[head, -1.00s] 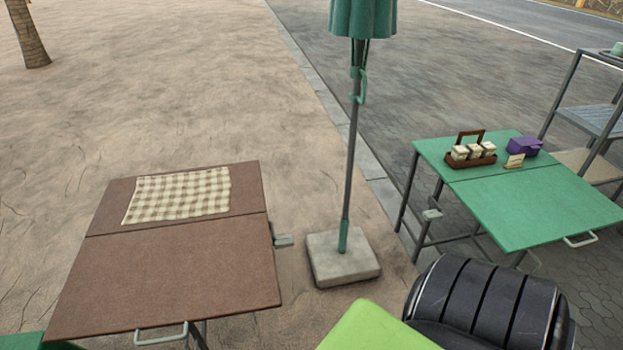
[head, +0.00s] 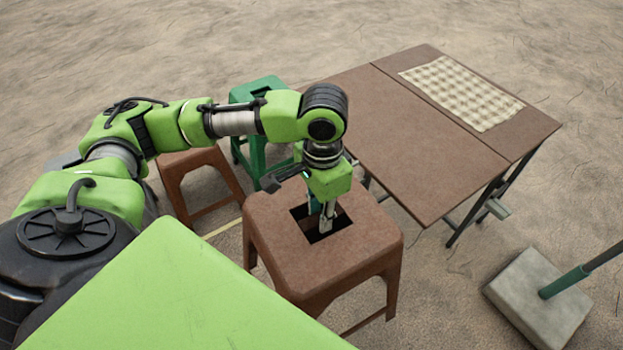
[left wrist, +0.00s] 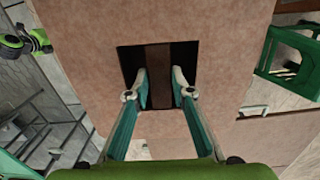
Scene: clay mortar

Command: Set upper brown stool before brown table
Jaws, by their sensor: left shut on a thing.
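The brown stool (head: 365,228) has a square seat with a rectangular hole in its middle. My left gripper (head: 325,222) reaches down into that hole from above. In the left wrist view the two fingers (left wrist: 160,88) are shut on the bar across the hole of the stool seat (left wrist: 215,25). The stool is roughly upright, left of and nearer than the brown table (head: 425,150); whether its feet touch the ground I cannot tell. My right gripper is not in view.
Another brown stool (head: 190,165) and a green stool (head: 258,95) stand behind my left arm. A checked cloth (head: 462,90) lies on the table. A concrete umbrella base (head: 535,300) is at the lower right. Ground between the table and that base is clear.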

